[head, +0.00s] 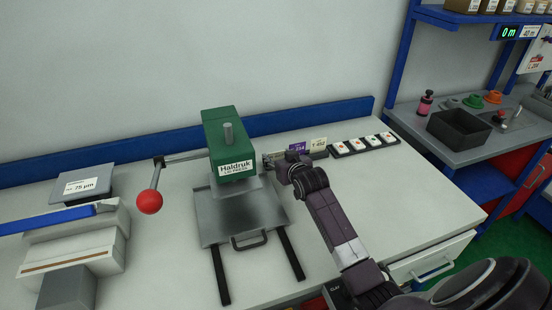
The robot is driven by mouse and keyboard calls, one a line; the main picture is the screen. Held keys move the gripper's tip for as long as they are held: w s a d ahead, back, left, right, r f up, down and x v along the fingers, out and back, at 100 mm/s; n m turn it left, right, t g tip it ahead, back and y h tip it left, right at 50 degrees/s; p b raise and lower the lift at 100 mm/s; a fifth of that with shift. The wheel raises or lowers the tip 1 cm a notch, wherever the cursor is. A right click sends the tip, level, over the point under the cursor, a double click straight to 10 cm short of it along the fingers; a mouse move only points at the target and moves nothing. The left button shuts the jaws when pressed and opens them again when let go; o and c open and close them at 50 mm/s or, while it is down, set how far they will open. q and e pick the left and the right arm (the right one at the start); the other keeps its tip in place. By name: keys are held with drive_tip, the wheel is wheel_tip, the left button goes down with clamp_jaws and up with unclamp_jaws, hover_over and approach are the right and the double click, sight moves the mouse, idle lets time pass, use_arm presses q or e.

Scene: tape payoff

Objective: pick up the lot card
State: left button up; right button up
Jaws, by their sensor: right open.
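Two small upright cards stand at the back of the bench, right of the green press. One is a purple card (298,147) whose small print seems to read 214. The other is a pale card (318,144) with a yellowish top. I cannot tell for certain which is the lot card. My right gripper (268,160) is open, between the press and the purple card. My own wrist stands close in front of that card and hides what lies below it. I cannot see whether the fingers touch anything. My left gripper is not in view.
The green press (230,145) has a red-ball lever (149,201) and a metal tray plate (243,222) with a handle. A row of small tiles (362,144) lies right of the cards. A black bin (459,129) stands on the side bench. The white bench right of my arm is clear.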

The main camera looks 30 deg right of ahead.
drive_tip(key=c, duration=0.4)
drive_tip(key=shift+r, duration=0.15)
